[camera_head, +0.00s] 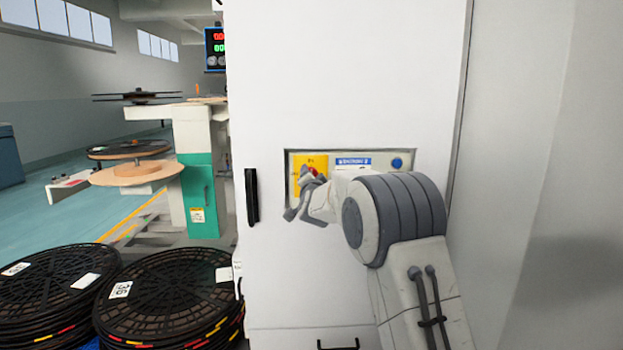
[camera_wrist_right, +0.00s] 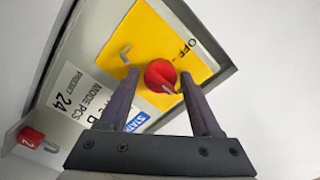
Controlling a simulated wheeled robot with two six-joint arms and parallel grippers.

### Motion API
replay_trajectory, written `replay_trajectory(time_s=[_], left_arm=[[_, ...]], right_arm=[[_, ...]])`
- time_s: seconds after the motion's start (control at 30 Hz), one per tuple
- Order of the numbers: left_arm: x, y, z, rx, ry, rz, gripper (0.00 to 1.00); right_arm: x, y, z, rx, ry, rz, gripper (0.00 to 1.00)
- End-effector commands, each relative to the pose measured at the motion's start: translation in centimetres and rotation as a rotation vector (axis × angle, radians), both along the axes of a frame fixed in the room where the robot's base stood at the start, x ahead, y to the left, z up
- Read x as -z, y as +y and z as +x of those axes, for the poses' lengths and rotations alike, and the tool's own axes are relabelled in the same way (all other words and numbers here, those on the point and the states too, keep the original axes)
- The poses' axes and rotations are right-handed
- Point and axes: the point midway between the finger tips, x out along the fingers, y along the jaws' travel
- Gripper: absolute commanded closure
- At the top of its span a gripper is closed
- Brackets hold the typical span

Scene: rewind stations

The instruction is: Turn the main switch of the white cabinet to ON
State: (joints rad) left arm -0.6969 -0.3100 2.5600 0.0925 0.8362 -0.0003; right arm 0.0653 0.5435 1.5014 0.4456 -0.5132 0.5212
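The white cabinet (camera_head: 345,80) fills the middle of the head view, with a recessed panel at mid height. The fingers of my right gripper (camera_wrist_right: 159,77) are apart, one on each side of the knob, with a visible gap on the left. My left gripper is not in view.
A blue button (camera_head: 397,162) is at the panel's right end. The cabinet has a black handle (camera_head: 251,195) on its left edge. Stacked black reels (camera_head: 168,295) stand at lower left. A grey wall (camera_head: 545,150) is close on the right.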

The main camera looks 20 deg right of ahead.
Motion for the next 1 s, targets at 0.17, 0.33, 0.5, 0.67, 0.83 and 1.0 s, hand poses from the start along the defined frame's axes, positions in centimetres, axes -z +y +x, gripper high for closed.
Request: replay_trajectory(time_s=[0.17, 0.33, 0.5, 0.67, 0.83, 1.0], left_arm=[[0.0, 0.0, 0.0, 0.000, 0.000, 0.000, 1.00], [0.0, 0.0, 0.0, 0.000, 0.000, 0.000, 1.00], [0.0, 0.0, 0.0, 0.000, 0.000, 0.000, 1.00], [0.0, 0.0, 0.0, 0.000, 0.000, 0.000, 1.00], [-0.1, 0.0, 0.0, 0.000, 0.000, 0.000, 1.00], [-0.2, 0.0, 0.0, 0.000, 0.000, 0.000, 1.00]], right_arm=[[-0.1, 0.0, 0.0, 0.000, -0.001, -0.001, 0.19], [-0.1, 0.0, -0.1, 0.000, -0.002, -0.003, 0.19], [-0.2, 0.3, -1.2, 0.001, -0.003, -0.003, 0.19], [-0.2, 1.1, -3.7, 0.000, -0.002, -0.002, 0.19], [-0.2, 2.0, -6.8, 0.000, -0.003, -0.002, 0.19], [-0.2, 2.7, -9.0, -0.001, -0.001, -0.001, 0.19]])
